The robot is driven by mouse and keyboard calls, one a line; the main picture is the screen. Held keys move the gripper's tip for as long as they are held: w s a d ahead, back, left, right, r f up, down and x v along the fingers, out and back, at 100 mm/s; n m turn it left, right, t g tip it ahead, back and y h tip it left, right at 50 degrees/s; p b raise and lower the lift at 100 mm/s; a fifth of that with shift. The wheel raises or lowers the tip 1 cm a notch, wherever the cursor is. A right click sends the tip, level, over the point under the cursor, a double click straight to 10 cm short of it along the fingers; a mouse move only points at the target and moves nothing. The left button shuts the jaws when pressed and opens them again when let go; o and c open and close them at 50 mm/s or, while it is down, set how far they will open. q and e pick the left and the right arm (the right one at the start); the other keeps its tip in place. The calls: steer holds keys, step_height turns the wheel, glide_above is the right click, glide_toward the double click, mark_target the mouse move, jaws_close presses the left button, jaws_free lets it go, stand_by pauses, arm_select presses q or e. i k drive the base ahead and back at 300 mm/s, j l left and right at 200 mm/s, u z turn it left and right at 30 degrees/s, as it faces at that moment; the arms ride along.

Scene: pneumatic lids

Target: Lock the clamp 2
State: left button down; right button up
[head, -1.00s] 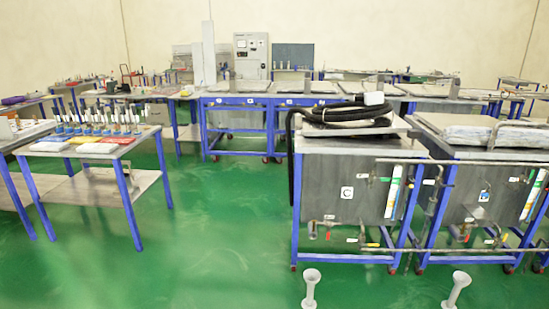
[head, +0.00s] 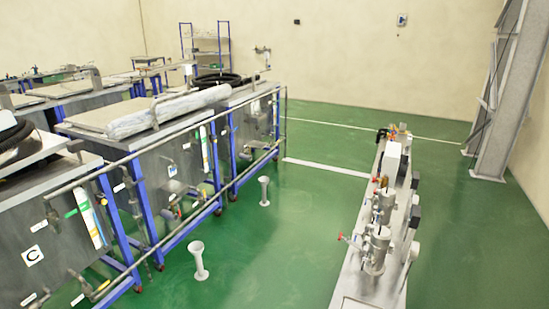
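I cannot make out clamp 2 for certain in the head view. On the right stands a long, low grey bench (head: 354,270) that carries metal cylinder-like fittings (head: 376,247), a small red-handled part (head: 347,238) and a white box (head: 393,160). These are too small to tell whether any is a clamp, or whether it is open or locked. Neither of my grippers is in view.
A row of grey tanks on blue frames (head: 148,208) runs along the left, with a pipe rail (head: 190,130) in front. Two white floor funnels (head: 198,262) (head: 264,190) stand on the green floor. Floor between tanks and bench is otherwise clear. A grey steel column (head: 500,100) stands at right.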

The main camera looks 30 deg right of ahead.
mark_target(347, 239)
steer(key=i+z, duration=0.2)
steer(key=z, duration=0.25)
steer(key=i+j+z, duration=0.1)
steer(key=z, duration=0.35)
steer(key=i+j+z, duration=0.2)
steer(key=z, duration=0.25)
steer(key=i+j+z, duration=0.2)
steer(key=z, duration=0.25)
steer(key=i+j, duration=0.1)
steer(key=j, duration=0.3)
steer(key=i+j, duration=0.1)
steer(key=j, duration=0.3)
steer(key=i+j+z, duration=0.1)
steer(key=i+j, duration=0.45)
steer(key=j, duration=0.15)
